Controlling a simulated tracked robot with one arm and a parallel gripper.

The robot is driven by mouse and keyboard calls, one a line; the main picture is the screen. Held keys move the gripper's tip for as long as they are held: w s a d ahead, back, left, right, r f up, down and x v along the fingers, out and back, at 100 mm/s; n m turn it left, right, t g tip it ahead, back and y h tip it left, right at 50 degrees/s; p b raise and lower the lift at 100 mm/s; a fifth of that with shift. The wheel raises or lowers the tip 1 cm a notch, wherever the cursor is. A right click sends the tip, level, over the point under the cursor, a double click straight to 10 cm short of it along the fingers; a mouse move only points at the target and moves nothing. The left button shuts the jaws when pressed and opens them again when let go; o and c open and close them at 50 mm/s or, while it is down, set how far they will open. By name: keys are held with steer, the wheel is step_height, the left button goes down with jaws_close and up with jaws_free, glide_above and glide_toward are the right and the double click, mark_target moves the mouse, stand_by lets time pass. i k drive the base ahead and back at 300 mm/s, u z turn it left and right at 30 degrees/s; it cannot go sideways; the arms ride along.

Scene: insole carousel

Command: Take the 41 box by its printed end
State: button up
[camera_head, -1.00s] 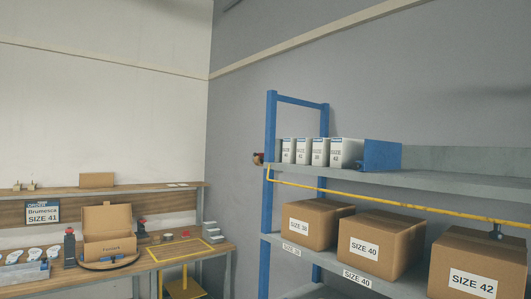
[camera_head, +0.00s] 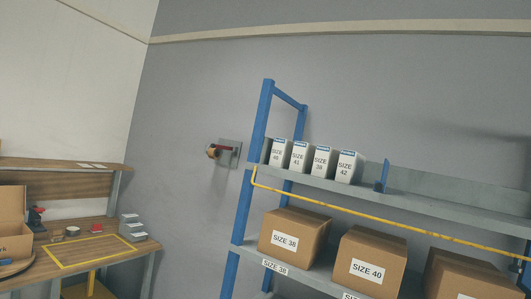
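The 41 box (camera_head: 299,158) is a small white box with a blue top band, and its printed end faces me. It stands upright on the upper shelf, second from the left in a row of similar boxes. The box to its left (camera_head: 276,153) seems to read size 40. To its right stand a size 38 box (camera_head: 322,161) and a size 42 box (camera_head: 348,167). The boxes stand close together with narrow gaps. My gripper is not in view.
A blue upright (camera_head: 258,125) and a yellow rail (camera_head: 370,212) border the shelf (camera_head: 420,205). A blue divider (camera_head: 382,177) stands right of the row. Large cartons fill the lower shelf, including size 38 (camera_head: 293,236). A wall fitting (camera_head: 229,153) is left of the rack.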

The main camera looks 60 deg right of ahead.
mark_target(303, 154)
steer(key=z, duration=0.3)
steer(key=i, duration=1.2)
steer(key=z, duration=0.65)
steer(key=i, duration=0.3)
steer(key=z, duration=0.4)
